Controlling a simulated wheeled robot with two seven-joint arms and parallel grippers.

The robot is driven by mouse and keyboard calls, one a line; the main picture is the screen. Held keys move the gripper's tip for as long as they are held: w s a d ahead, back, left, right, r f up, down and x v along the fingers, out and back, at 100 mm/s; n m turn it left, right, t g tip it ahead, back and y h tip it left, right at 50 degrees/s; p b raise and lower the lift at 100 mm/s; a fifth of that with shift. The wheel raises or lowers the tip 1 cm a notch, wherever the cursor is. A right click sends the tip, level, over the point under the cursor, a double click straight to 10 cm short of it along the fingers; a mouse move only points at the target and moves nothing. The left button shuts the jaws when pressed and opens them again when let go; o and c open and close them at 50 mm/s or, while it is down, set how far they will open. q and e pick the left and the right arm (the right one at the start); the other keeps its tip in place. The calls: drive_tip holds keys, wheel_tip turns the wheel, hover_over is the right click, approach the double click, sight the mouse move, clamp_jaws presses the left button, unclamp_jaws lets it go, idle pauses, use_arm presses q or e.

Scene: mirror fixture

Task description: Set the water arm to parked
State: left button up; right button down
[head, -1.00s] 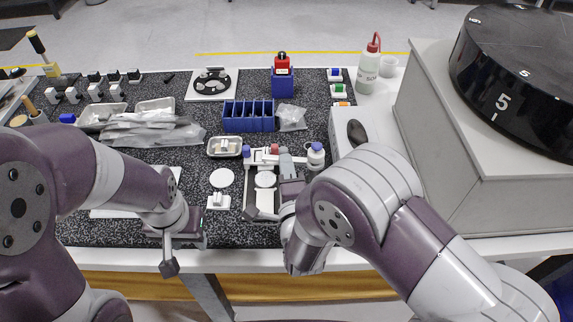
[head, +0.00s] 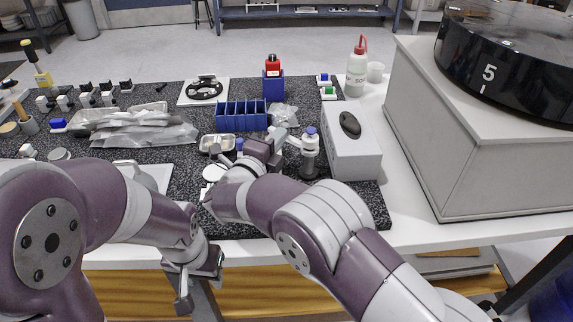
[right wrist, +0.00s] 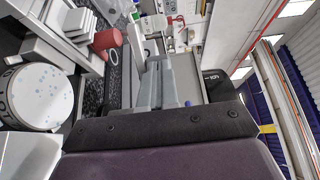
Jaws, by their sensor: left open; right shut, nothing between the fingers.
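The mirror fixture is mostly hidden behind my right arm in the head view. A blue cap (head: 239,145) shows at its far left corner. The water arm cannot be made out clearly. My right gripper (head: 279,134) is shut and empty, at the far side of the fixture's area, left of a blue-capped white bottle (head: 310,140). My left gripper (head: 186,292) is open and empty, in front of the table edge.
A blue divided rack (head: 242,115) stands behind the fixture area. A white box with a dark oval top (head: 351,138) stands to the right. Plastic bags (head: 145,132) lie at left. A large grey cabinet (head: 480,150) fills the right side.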

drive_tip(key=m+h, duration=0.1)
drive_tip(key=w+m+g+h+b, duration=0.1)
drive_tip(key=m+g+h, duration=0.1)
drive_tip(key=h, duration=0.1)
drive_tip(key=shift+w+d+f, duration=0.15)
drive_tip(key=shift+w+f, duration=0.05)
drive_tip(key=shift+w, duration=0.15)
drive_tip(key=shift+w+d+m+g+h+b, duration=0.25)
drive_tip(key=shift+w+m+g+h+b, duration=0.3)
drive_tip(key=shift+m+g+h, duration=0.35)
drive_tip(key=shift+w+d+b, duration=0.3)
drive_tip(key=shift+w, duration=0.2)
drive_tip(key=shift+w+d+r, duration=0.15)
drive_tip(key=shift+w+d, duration=0.1)
drive_tip(key=shift+d, duration=0.05)
drive_tip(key=shift+w+d+b, duration=0.3)
drive_tip(key=shift+w+b, duration=0.05)
drive_tip(key=shift+b, duration=0.2)
drive_tip(key=shift+r, duration=0.15)
